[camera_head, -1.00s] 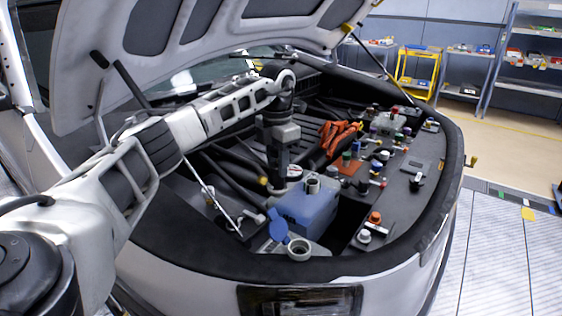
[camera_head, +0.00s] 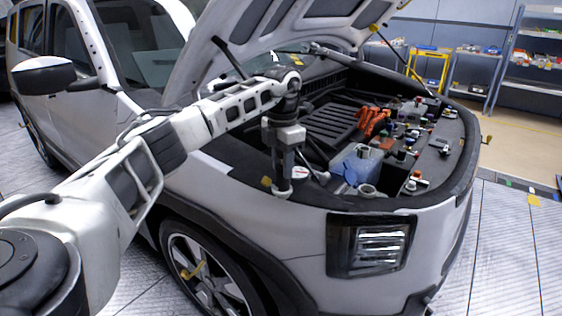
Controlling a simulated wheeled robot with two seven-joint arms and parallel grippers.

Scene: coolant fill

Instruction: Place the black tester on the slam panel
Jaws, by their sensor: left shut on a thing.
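My left gripper (camera_head: 282,178) points down over the near left corner of the engine bay, left of the blue coolant tank (camera_head: 357,164). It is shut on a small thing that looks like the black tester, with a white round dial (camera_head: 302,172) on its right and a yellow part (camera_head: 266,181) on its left. The fingers hide most of it, and I cannot tell whether it touches the dark trim below. The dark slam panel (camera_head: 442,168) runs along the bay's front edge at right. My right gripper is not in view.
The raised hood (camera_head: 250,50) stands over the bay. The headlight (camera_head: 370,243) and front wheel (camera_head: 203,268) are below. A yellow cart (camera_head: 428,68) and shelves stand at the back.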

